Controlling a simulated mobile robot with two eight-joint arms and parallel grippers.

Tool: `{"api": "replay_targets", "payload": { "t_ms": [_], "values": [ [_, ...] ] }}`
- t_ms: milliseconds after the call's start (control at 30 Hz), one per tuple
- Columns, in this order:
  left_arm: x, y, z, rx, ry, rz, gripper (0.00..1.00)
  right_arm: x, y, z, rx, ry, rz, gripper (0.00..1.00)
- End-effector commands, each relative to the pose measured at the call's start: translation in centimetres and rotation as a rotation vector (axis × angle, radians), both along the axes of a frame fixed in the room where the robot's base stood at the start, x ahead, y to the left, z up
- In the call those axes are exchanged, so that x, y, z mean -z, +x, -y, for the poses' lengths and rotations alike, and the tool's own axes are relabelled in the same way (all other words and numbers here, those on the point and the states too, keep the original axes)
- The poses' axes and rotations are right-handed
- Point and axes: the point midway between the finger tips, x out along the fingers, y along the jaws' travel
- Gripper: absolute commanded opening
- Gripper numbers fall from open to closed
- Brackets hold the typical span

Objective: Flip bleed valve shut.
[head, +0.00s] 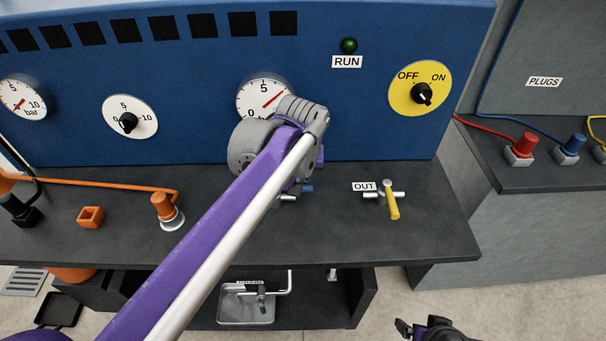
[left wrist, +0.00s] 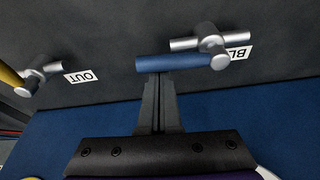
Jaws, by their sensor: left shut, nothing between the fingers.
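The bleed valve is a silver pipe fitting (left wrist: 212,44) with a blue lever (left wrist: 172,62), beside a label (left wrist: 238,52) of which only "BL" shows. The lever lies roughly along the pipe, pointing left in the left wrist view. In the head view only the end of the blue lever (head: 307,188) and a bit of pipe show; my left arm hides the rest. My left gripper (left wrist: 158,82) is shut and empty, its tips at the lever's side near mid-length; I cannot tell whether they touch. My right gripper (head: 405,326) is partly in view at the bottom, its opening unclear.
The OUT valve (head: 370,195) with a yellow lever (head: 393,206) stands to the right on the dark bench (head: 440,230). A blue gauge panel (head: 200,80) rises behind. An orange-topped fitting (head: 163,208) and orange block (head: 91,216) stand left. A drain tray (head: 235,315) is below.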

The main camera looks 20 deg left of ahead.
Motion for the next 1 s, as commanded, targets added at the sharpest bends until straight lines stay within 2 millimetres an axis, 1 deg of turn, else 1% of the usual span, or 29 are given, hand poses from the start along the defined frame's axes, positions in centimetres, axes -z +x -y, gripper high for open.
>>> {"api": "replay_targets", "payload": {
  "t_ms": [667, 867, 1000],
  "values": [
    [0.0, -0.5, 0.2, 0.091, -0.001, 0.0, 0.0, -0.3, 0.1, 0.0, 0.0, 0.0, 0.001, 0.91],
    [0.0, -1.0, 0.4, 0.158, -0.001, 0.0, 0.0, -0.6, 0.1, 0.0, 0.0, 0.0, 0.002, 0.91],
    [-0.1, -1.6, 0.5, 0.244, 0.0, 0.0, 0.0, -0.9, 0.2, 0.0, 0.0, 0.0, 0.004, 0.91]
  ]
}}
